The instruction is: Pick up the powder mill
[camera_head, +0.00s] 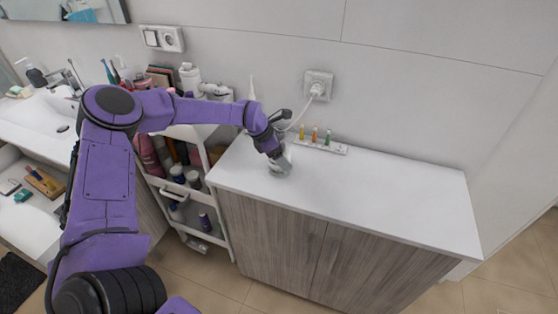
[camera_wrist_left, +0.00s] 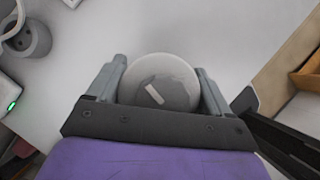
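A round, pale grey-white object, which looks like the powder mill (camera_wrist_left: 162,84), lies between the two fingers of my left gripper (camera_wrist_left: 160,80) in the left wrist view. The fingers flank it closely on both sides; I cannot tell whether they press on it. In the head view my left gripper (camera_head: 279,161) reaches down to the white cabinet top (camera_head: 370,190) near its left part. The mill is mostly hidden there by the gripper. My right gripper is not in view.
A white strip with several small coloured bottles (camera_head: 315,140) stands behind the gripper by the wall. A plug with a cable (camera_head: 318,88) is above it. A shelf cart (camera_head: 188,190) full of bottles stands at the left. The cabinet top's right side is clear.

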